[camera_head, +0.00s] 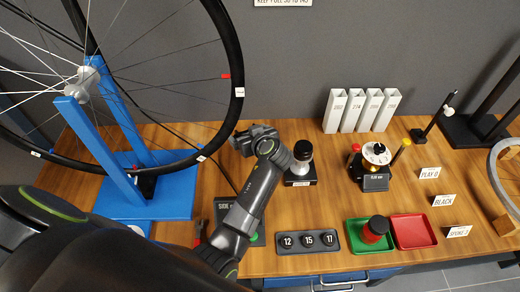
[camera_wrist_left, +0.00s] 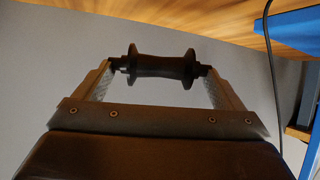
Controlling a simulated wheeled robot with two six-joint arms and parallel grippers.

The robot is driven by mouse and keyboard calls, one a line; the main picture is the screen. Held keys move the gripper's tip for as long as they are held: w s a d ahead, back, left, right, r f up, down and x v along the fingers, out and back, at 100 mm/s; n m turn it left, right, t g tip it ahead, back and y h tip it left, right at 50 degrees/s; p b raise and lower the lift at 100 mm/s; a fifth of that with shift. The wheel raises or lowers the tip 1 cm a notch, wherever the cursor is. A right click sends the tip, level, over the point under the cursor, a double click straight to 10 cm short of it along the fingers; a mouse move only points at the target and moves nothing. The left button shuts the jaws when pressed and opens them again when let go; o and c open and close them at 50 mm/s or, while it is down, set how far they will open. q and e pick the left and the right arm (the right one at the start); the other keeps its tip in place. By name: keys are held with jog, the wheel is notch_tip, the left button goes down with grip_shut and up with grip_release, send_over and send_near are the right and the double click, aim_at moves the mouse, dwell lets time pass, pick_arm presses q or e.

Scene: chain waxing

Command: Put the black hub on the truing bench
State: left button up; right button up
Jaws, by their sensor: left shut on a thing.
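The black hub (camera_wrist_left: 160,65) shows in the left wrist view, a dark spool with a flange near each end. It lies crosswise between the two fingers of my left gripper (camera_head: 252,138), which is shut on its ends. In the head view the gripper is over the back of the wooden bench (camera_head: 290,212), near the grey wall, and the hub is hard to tell from the dark fingers. A blue truing stand (camera_head: 140,205) on the left of the bench holds a spoked wheel (camera_head: 238,60). My right gripper is not in view.
White tubes (camera_head: 355,110), a dial gauge (camera_head: 376,153), a numbered socket block (camera_head: 308,241), a green tray (camera_head: 352,246) and a red tray (camera_head: 428,231) are farther right. Bare wood shows between them.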

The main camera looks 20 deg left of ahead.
pick_arm(q)
notch_tip(320, 180, down, 6)
jog(key=shift+f+b, duration=0.25)
jog(key=shift+b, duration=0.25)
jog(key=shift+w+f, duration=0.1)
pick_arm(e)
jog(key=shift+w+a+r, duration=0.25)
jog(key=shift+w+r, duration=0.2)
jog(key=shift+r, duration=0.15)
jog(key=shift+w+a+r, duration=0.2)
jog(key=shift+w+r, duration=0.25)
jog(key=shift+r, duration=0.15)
pick_arm(q)
jog(key=o, duration=0.9)
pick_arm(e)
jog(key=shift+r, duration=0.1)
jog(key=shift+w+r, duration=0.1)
